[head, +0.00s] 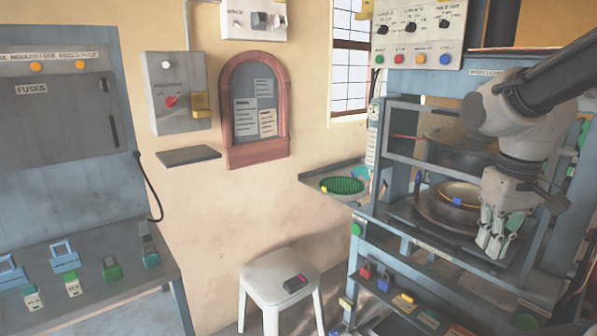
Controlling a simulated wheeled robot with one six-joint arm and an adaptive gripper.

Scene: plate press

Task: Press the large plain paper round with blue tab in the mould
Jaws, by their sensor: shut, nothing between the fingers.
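The blue-framed press (362,245) stands at the right. Inside it a dark round lower mould (425,208) sits open to view. A tan round with a small blue tab (457,201) appears to lie in the mould, the tab towards me; its right side is partly hidden by my arm. A dark round upper part (445,150) hangs above, with a gap between. My gripper (490,246) is shut and empty, pointing down at the front right of the mould, and overlaps the press front in the picture. I cannot tell whether it touches anything.
A green round with a yellow tab (342,185) lies on a side shelf left of the press. A control panel (418,35) with coloured buttons tops the press. Padlocks and tags hang along the lower front rail. A white stool (278,283) stands on the floor.

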